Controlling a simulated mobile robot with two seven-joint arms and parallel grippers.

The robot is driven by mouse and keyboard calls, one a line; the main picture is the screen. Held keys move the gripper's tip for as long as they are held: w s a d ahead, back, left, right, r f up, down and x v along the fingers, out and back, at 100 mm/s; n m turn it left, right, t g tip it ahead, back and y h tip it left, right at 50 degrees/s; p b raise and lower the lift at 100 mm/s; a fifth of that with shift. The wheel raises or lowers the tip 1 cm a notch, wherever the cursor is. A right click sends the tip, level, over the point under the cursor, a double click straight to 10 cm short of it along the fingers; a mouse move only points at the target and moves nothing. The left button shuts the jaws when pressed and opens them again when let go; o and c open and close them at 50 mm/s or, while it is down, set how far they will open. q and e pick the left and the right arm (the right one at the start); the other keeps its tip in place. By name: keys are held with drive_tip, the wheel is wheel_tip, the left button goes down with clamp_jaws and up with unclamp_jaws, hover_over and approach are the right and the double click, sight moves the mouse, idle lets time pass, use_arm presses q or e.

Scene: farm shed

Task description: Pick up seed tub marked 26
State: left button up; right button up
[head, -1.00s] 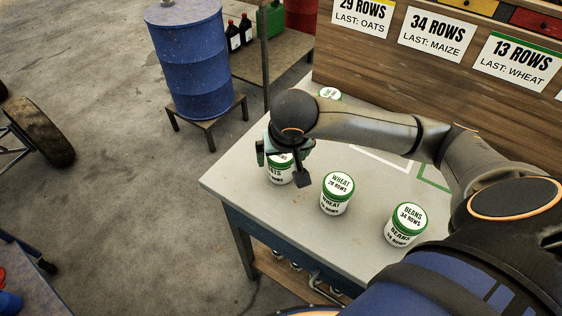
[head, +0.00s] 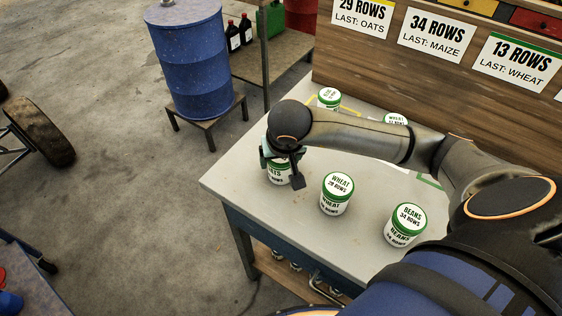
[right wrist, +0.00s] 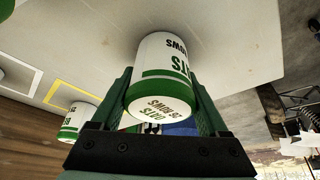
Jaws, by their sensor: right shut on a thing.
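A white oats tub (head: 280,175) with a green-banded lid stands near the left edge of the table. In the right wrist view the same oats tub (right wrist: 165,60) fills the space between the fingers, and its upside-down lid label appears to read 26 rows. My right gripper (head: 281,164) is shut on this tub near its lid, reaching from above. The tub's base looks to be at the tabletop; I cannot tell a gap. My left gripper is not in view.
A wheat tub (head: 337,193) marked 28 rows stands just right of the held tub. A beans tub (head: 405,226) marked 34 rows is farther right. Two more tubs, one at the back (head: 329,98) and one behind my forearm (head: 396,119), stand near the wooden board (head: 420,80).

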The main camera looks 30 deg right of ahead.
drive_tip(key=c, duration=0.5)
drive_tip(key=shift+r, duration=0.1)
